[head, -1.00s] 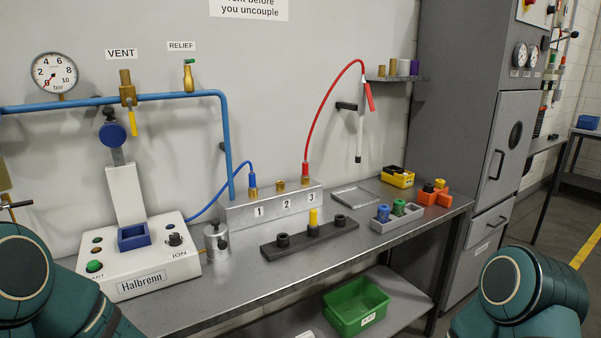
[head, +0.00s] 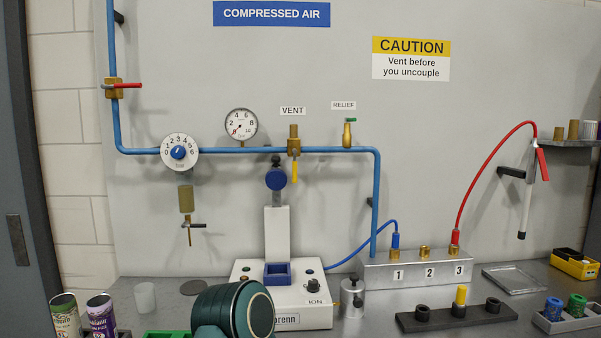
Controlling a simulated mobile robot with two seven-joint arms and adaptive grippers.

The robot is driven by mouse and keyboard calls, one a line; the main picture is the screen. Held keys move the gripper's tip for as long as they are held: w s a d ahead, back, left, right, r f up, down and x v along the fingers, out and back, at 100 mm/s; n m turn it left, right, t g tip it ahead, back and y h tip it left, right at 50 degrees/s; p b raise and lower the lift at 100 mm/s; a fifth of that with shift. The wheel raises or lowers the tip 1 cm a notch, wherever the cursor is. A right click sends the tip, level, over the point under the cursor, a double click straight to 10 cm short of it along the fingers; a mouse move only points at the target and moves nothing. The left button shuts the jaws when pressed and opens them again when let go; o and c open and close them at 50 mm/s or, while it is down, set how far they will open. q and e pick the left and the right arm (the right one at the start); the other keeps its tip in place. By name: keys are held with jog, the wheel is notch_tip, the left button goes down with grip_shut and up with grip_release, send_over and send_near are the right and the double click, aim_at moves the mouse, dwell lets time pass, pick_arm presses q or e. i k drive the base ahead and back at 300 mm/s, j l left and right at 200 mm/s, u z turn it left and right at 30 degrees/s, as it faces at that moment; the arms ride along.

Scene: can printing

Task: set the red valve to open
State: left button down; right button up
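The red valve (head: 126,86) is at the upper left of the head view. It has a brass body (head: 114,92) on the vertical run of the blue pipe (head: 115,125). Its red lever points to the right, level, crosswise to the pipe. Nothing touches it. Neither gripper is in view. Only a teal link of my own arm shows at the bottom, well below the valve.
A regulator dial (head: 179,152), a pressure gauge (head: 241,124) and a yellow-handled vent valve (head: 294,160) sit along the pipe. The white press (head: 284,300) stands on the bench below. Two cans (head: 101,314) are at lower left. The space around the red valve is clear.

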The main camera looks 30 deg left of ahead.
aim_at(122, 85)
jog(key=u, duration=1.9)
